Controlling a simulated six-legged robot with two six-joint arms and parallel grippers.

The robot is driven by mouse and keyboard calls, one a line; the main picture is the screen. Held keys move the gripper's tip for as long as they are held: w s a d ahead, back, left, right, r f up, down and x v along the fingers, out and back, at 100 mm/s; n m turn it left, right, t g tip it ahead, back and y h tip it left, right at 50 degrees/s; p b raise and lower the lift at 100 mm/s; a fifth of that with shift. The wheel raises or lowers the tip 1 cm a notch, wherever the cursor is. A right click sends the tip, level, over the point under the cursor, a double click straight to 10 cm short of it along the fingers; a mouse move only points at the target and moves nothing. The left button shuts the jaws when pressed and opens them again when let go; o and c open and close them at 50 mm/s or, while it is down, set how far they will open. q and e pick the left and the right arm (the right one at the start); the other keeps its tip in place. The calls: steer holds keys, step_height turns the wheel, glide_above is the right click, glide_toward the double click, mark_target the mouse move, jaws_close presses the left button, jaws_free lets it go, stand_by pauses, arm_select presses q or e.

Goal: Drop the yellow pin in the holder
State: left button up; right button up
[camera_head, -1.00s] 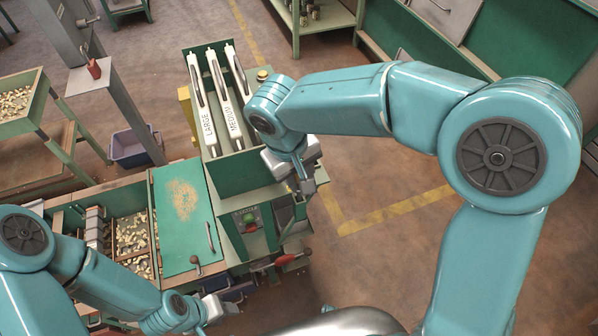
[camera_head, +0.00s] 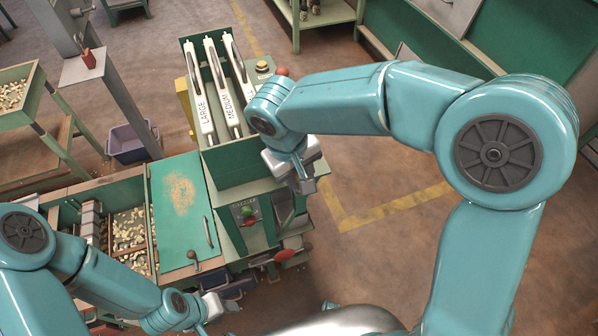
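I cannot make out a yellow pin or its holder for certain. A small yellow cap (camera_head: 262,66) sits at the far right corner of the green hopper box (camera_head: 240,168). My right gripper (camera_head: 306,184) points down just right of that box, above the front machine; its fingertips are small and I see nothing clearly held. My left gripper (camera_head: 222,306) is low at the front, beside the bench; its fingers are too small to read, and no held object shows. My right arm hides part of the area behind the box.
White slides (camera_head: 203,105) marked LARGE and MEDIUM stand in the hopper box. A green lid (camera_head: 180,212) and nut bins (camera_head: 128,230) lie left. A red-handled lever (camera_head: 284,256) and button panel (camera_head: 247,213) are in front. Open floor (camera_head: 400,250) lies right.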

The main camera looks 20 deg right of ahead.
steer(key=o, duration=1.1)
steer(key=shift+o, duration=0.2)
steer(key=shift+r, duration=0.1)
steer(key=a+r+p, duration=0.2)
steer(key=a+r, duration=0.1)
steer(key=r, duration=1.3)
steer(key=shift+s, duration=0.35)
step_height(320, 180, up, 9)
steer(key=a+p, duration=0.1)
steer(key=p, duration=0.8)
steer(key=shift+s+a+f+p, duration=0.15)
steer(key=shift+s+a+p, duration=0.1)
steer(key=shift+a+p, duration=0.1)
